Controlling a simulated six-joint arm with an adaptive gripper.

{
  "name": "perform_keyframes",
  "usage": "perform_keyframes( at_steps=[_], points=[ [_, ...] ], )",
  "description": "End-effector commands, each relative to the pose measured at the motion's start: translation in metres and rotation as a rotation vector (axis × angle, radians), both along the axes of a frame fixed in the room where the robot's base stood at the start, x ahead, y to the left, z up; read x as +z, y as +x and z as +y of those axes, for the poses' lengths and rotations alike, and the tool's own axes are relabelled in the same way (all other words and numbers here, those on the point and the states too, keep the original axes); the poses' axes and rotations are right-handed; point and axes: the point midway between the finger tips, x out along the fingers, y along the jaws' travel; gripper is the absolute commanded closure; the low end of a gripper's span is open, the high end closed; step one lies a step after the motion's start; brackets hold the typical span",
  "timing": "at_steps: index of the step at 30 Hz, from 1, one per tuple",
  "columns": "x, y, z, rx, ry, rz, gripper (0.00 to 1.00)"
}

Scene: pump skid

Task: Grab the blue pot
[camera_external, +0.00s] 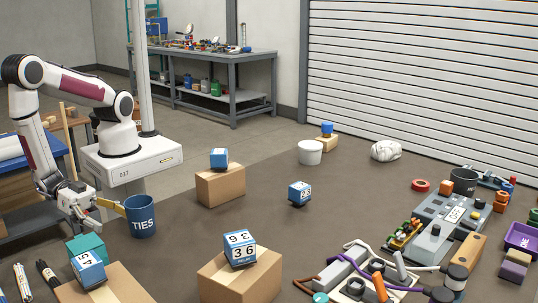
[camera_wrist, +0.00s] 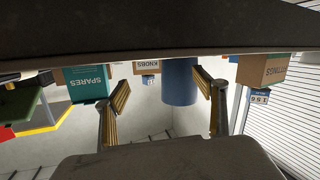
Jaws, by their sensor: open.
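The blue pot (camera_external: 141,218), a cylinder lettered "TIES", stands upright on the brown surface at the left. In the wrist view, which looks upside down, it is a plain blue cylinder (camera_wrist: 179,85). My gripper (camera_external: 109,214) is low, just left of the pot, with its fingers pointing towards it. In the wrist view my gripper (camera_wrist: 161,82) is open with nothing held. The pot shows in the gap between the fingers, nearer the right finger, which overlaps its edge. I cannot tell whether a finger touches it.
A teal box (camera_external: 88,246) and a blue number cube (camera_external: 87,270) stand close below my gripper. Cardboard boxes (camera_external: 221,186) with cubes on top stand right of the pot. Bare surface lies around the pot's right side. A white pot (camera_external: 310,153) stands farther back.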

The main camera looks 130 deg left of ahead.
Motion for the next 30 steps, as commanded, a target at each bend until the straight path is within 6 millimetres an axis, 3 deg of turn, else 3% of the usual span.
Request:
perform_keyframes(
  at_steps=[9, 30],
  points=[
    [-0.003, -0.008, 0.032, 0.026, 0.184, -0.074, 0.29],
    [-0.003, 0.000, 0.039, 0.031, 0.207, -0.084, 0.29]
  ],
)
